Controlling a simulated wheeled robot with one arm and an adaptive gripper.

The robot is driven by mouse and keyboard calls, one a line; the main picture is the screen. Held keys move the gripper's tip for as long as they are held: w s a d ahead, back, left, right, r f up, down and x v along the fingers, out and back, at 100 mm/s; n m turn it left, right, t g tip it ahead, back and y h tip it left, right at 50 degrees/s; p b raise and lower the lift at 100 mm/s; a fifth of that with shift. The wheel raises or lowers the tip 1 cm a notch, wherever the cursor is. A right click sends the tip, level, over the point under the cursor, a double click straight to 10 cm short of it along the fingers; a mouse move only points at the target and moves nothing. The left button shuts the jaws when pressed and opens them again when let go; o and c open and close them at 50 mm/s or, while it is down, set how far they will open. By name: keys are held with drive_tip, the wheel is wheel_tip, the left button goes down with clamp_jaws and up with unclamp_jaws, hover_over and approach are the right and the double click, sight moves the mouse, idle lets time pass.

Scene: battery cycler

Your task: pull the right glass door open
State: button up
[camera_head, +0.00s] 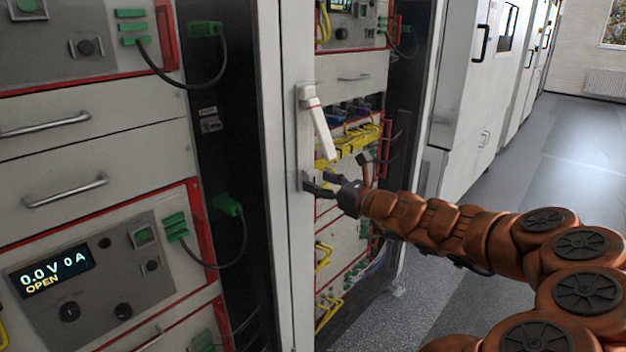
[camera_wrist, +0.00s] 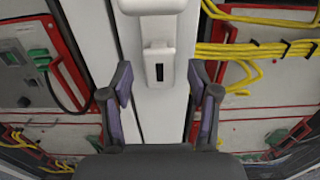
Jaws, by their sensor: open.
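The right glass door shows in the head view as a pale upright frame (camera_head: 297,240) with cabinet gear seen to its right. Its white lever handle (camera_head: 319,128) stands out from the frame, its lower end tilted to the right. My gripper (camera_head: 320,185) is just below the lever, close to the lower end of the handle mount. In the wrist view my gripper (camera_wrist: 160,82) is open and empty. Its two fingers stand left and right of the frame and handle mount (camera_wrist: 158,62), which has a dark slot. Whether either finger touches anything cannot be told.
To the left are instrument drawers with metal handles (camera_head: 65,190), green plugs and a lit display (camera_head: 50,272). Yellow cables (camera_head: 350,145) run right of the frame. White cabinets (camera_head: 470,110) line the right back. The grey floor (camera_head: 560,150) there is clear.

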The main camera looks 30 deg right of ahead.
drive_tip(key=shift+x, duration=1.3)
drive_tip(key=shift+c, duration=0.2)
clamp_jaws()
